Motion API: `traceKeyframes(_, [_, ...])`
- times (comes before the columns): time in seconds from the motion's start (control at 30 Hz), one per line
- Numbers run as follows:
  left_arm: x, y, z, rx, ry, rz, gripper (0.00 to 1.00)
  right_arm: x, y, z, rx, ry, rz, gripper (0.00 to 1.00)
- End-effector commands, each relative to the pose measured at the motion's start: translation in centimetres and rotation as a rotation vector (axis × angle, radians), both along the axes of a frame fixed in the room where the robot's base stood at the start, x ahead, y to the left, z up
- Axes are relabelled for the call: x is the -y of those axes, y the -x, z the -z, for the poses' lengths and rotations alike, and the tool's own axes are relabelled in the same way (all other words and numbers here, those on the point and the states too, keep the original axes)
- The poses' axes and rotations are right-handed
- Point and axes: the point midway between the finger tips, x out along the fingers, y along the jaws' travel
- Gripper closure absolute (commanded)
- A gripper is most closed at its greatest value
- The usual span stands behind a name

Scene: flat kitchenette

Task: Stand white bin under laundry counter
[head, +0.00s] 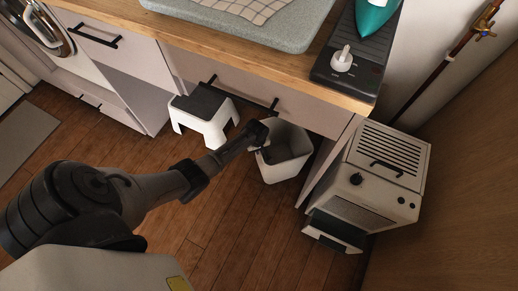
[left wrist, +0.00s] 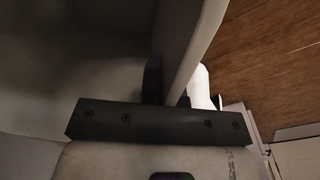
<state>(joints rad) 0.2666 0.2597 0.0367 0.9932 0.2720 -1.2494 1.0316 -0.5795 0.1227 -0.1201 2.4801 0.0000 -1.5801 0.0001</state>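The white bin (head: 287,169) is open-topped and looks roughly upright beneath the counter's front edge, right of the white step stool. I cannot tell whether its base touches the floor. My left gripper (head: 262,148) reaches its left rim. In the left wrist view, the bin's wall (left wrist: 190,45) runs between my left gripper's fingers (left wrist: 168,90), one inside the bin and one outside, close against the wall. The laundry counter (head: 215,42) has a wooden top and a drawer front with black handles; the space below is partly hidden. My right gripper is not in view.
A white step stool (head: 203,113) with a dark top stands left of the bin. A counter side panel (head: 328,160) and a white oven-like appliance (head: 375,180) stand right. A basin (head: 245,25) and a teal iron (head: 374,14) are on top. Wooden floor (head: 225,220) in front is clear.

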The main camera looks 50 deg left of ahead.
Motion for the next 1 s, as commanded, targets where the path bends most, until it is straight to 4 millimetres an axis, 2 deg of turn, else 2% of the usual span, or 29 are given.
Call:
traceKeyframes(0.03, [0.0,-0.1,1.0,0.002,0.000,0.000,1.00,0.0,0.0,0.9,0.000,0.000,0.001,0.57])
traceKeyframes(0.23, [0.0,-0.1,4.0,0.001,0.000,0.000,1.00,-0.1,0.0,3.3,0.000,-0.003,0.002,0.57])
traceKeyframes(0.37, [0.3,-0.3,4.2,0.004,-0.001,0.000,1.00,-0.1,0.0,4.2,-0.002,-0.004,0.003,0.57])
traceKeyframes(0.63, [0.3,-0.3,3.9,0.003,-0.001,-0.001,1.00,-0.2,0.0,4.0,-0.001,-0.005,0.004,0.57])
traceKeyframes(0.83, [0.3,-0.3,4.4,0.001,-0.001,-0.001,1.00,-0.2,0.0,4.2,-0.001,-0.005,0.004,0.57])
traceKeyframes(0.87, [0.3,-0.2,4.4,-0.001,0.000,-0.001,0.94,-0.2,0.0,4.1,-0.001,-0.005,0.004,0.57])
traceKeyframes(1.0, [0.3,-0.1,4.4,-0.001,0.000,0.000,0.81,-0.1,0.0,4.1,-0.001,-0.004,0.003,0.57])
